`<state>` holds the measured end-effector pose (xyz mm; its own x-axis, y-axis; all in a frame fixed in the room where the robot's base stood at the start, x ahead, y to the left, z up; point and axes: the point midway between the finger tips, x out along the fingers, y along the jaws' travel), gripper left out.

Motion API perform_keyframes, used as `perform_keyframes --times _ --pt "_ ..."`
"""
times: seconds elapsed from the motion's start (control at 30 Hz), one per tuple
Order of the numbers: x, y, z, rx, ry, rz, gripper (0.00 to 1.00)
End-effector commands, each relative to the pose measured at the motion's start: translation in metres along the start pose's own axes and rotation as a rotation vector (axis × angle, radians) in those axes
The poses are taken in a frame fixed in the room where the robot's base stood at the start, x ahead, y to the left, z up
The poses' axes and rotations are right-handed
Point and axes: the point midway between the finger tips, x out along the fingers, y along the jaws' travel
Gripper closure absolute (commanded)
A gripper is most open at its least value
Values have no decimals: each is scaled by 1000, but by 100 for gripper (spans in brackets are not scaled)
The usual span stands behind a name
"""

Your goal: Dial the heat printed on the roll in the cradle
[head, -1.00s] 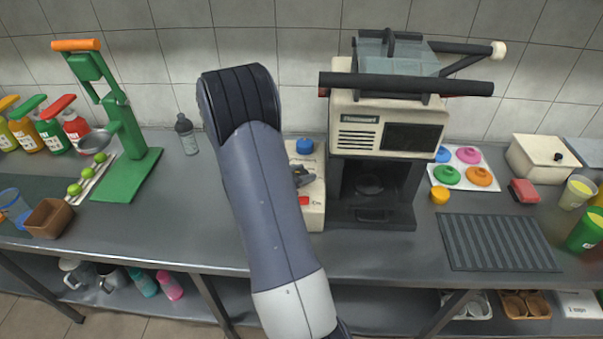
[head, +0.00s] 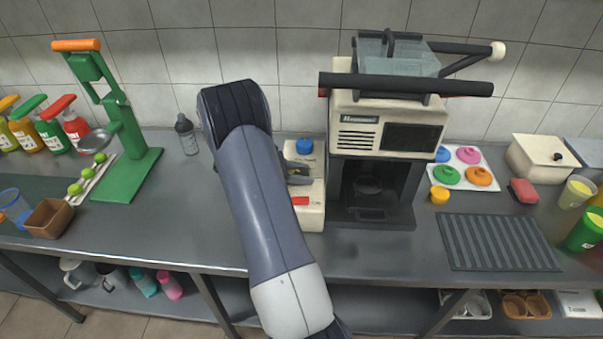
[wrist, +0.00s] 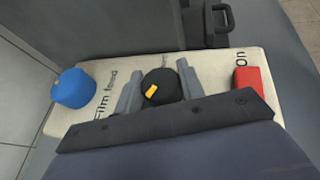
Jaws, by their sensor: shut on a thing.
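A cream control box (head: 312,215) stands on the counter left of the cream and black machine (head: 385,125). In the wrist view the box (wrist: 105,122) carries a blue "Film feed" knob (wrist: 74,88), a black dial (wrist: 160,87) with a yellow mark, and a red "On" switch (wrist: 252,88). My gripper (wrist: 158,90) is shut on the black dial, one finger on each side. The label behind the dial is mostly hidden. In the head view my gripper (head: 299,172) is over the box, partly behind my arm. I cannot make out a printed heat on any roll.
Right of the machine are a tray of coloured lids (head: 463,168) and a ribbed dark mat (head: 498,242). A green press (head: 125,140) and a dark bottle (head: 187,137) stand to the left.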

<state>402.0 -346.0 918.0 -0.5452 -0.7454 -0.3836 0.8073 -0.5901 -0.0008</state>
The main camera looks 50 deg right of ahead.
Motion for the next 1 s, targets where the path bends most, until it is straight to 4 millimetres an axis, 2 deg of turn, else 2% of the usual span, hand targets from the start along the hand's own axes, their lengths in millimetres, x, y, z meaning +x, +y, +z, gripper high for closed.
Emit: perform_keyframes --times 0.5,1.0 --pt "0 1 0 156 0 -375 86" --pt "0 0 0 203 -2 -487 86"
